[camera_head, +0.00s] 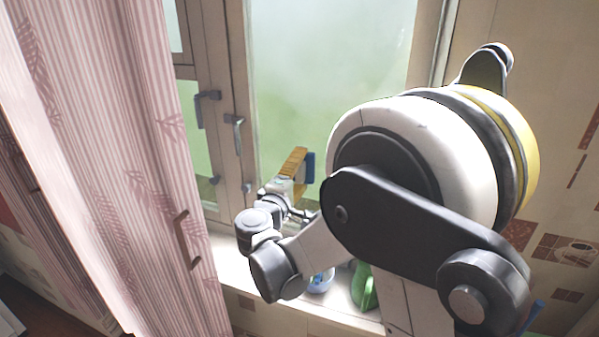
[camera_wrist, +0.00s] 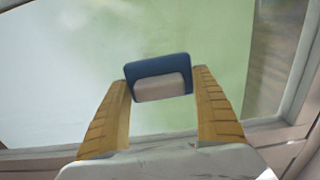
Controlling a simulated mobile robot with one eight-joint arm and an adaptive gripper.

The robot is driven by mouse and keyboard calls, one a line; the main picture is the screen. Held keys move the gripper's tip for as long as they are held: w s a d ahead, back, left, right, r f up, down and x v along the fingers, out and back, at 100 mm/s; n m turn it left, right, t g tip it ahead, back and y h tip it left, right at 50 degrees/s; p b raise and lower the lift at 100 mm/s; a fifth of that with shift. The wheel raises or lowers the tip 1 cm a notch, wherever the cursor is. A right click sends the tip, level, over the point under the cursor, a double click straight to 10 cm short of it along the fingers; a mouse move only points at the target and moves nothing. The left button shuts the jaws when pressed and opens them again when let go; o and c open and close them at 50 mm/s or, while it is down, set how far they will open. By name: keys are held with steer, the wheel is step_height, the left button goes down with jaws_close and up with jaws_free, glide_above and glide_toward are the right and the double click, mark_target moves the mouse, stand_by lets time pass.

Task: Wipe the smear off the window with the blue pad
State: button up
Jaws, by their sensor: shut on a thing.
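The blue pad (camera_wrist: 157,66) has a pale block-shaped grip (camera_wrist: 160,88) on its near side. My gripper (camera_wrist: 162,78) has its two yellow fingers shut on this grip, one on each side. In the head view the blue pad (camera_head: 310,168) stands upright beyond the yellow fingers, in front of the window (camera_head: 325,75). I cannot tell whether the pad touches the glass. The glass is pale and hazy towards the top and greener lower down. No smear with a clear edge shows. My arm hides the lower right of the window.
Window handles (camera_head: 235,133) stick out left of the pane. On the sill (camera_head: 240,275) below stand a green bottle (camera_head: 363,287) and a blue-and-white item (camera_head: 320,281), partly hidden by my arm.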

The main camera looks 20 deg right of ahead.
steer(key=shift+s+d+b, duration=0.15)
steer(key=shift+s+d, duration=0.5)
steer(key=shift+d, duration=0.2)
steer(key=shift+s+d+b, duration=0.15)
steer(key=shift+s+d, duration=0.45)
steer(key=shift+d, duration=0.2)
steer(key=shift+w, duration=0.1)
steer(key=shift+a, duration=0.1)
steer(key=shift+w+a+b, duration=0.3)
steer(key=shift+w+a, duration=0.95)
steer(key=shift+a, duration=0.25)
steer(key=shift+r, duration=0.1)
steer(key=shift+s+a, duration=0.35)
steer(key=shift+s, duration=0.1)
steer(key=shift+c, duration=1)
steer(key=shift+v, duration=2.35)
